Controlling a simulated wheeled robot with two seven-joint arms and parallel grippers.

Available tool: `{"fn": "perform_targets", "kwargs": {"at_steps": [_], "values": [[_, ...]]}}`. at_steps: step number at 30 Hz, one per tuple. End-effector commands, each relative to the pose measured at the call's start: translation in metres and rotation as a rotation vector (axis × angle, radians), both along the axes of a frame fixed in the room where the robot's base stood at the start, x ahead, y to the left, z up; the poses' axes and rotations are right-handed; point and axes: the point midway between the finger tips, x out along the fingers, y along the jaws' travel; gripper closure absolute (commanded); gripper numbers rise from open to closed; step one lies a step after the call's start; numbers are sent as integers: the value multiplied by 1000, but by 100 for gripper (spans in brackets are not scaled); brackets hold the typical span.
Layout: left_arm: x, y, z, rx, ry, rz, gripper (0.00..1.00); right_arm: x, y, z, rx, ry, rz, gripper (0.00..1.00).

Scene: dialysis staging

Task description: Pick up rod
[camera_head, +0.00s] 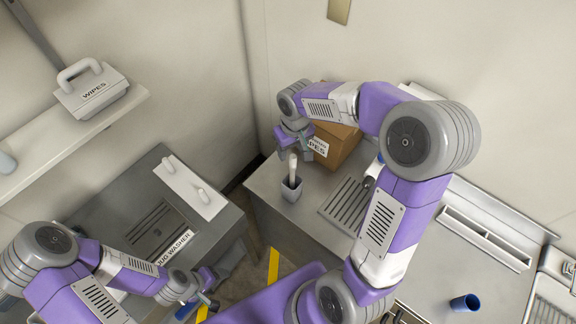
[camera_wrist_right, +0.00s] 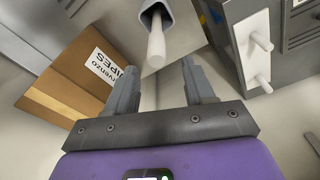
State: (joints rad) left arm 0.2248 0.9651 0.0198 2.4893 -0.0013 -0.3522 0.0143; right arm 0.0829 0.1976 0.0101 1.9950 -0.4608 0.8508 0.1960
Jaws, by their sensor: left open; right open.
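A white rod (camera_head: 293,164) stands upright in a small grey cup (camera_head: 291,189) on the steel counter. In the right wrist view the rod (camera_wrist_right: 156,45) leans out of the cup's mouth (camera_wrist_right: 153,12) towards the gap between my fingers. My right gripper (camera_head: 294,151) is open and empty just above the rod; its fingers (camera_wrist_right: 160,80) also show in the wrist view, one on each side of the rod's line. The rod does not touch either finger there. My left gripper (camera_head: 211,290) is open and empty, low at the left near the washer.
A cardboard wipes box (camera_head: 338,146) stands close behind my right gripper. A drain grille (camera_head: 347,205) lies right of the cup. A blue cup (camera_head: 465,302) is at the front right. A grey washer (camera_head: 120,215) with a white pegged panel (camera_head: 187,184) stands left, across a gap.

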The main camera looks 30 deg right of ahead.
Motion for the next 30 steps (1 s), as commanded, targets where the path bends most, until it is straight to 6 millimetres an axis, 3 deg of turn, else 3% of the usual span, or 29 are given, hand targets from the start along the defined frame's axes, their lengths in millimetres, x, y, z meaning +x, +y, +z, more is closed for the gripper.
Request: {"fn": "perform_targets", "kwargs": {"at_steps": [12, 21, 23, 30], "values": [[0, 0, -3, 0, 1, 0, 26, 5, -2, -56, 2, 2, 0, 47], [-1, 0, -3, 0, 1, 0, 26, 6, -2, -62, 1, -2, 0, 47], [-1, 0, -3, 0, 1, 0, 26, 6, -2, -62, 2, -2, 0, 53], [0, 0, -3, 0, 1, 0, 26, 6, -2, -62, 2, -2, 0, 90]]}}
